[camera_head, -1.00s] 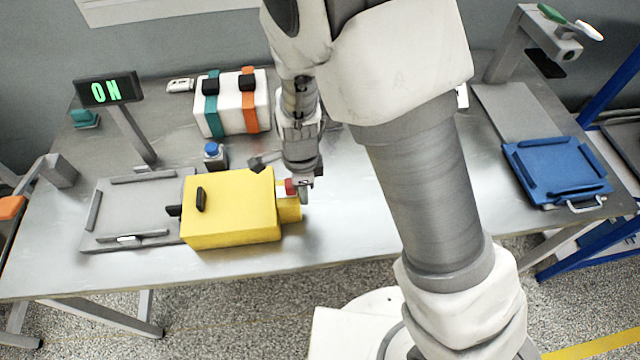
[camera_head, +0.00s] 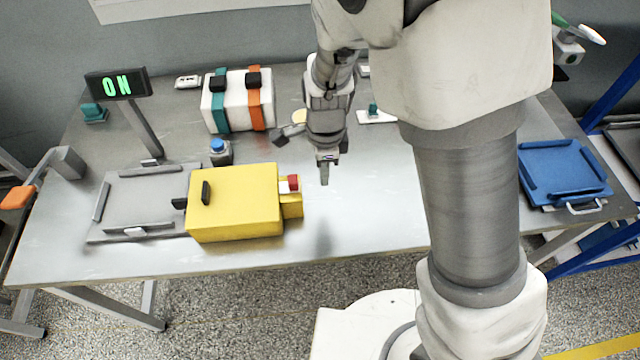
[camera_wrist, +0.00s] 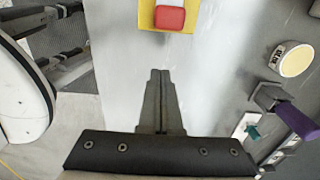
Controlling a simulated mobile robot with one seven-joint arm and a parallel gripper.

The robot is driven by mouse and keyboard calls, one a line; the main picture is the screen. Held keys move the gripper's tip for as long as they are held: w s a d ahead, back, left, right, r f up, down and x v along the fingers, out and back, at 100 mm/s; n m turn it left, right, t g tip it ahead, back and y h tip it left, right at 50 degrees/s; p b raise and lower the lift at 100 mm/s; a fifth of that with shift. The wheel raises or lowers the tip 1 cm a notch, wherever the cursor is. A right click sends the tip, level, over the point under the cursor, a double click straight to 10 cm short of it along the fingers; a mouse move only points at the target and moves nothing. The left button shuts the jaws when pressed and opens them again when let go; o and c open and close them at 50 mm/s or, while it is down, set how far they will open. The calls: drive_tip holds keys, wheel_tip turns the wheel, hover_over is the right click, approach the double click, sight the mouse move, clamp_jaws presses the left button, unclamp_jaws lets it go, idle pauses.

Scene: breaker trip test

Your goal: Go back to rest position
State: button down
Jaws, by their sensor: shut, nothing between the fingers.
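My gripper (camera_head: 324,180) is shut and empty, held above the table to the right of the yellow box. In the wrist view its closed fingers (camera_wrist: 159,88) point toward the yellow box's red button end. The yellow box (camera_head: 235,203) lies on the table, partly over the right edge of a grey tray (camera_head: 148,203). Its red button (camera_head: 293,183) faces right and also shows in the wrist view (camera_wrist: 170,17); the fingers are apart from it.
A blue button (camera_head: 217,146) stands behind the yellow box. A white case with teal and orange straps (camera_head: 237,102) is at the back. A blue tray (camera_head: 563,172) lies at the right. A purple-handled tool (camera_wrist: 297,119) shows in the wrist view. The table front is clear.

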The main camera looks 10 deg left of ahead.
drive_tip(key=shift+r, duration=2.25)
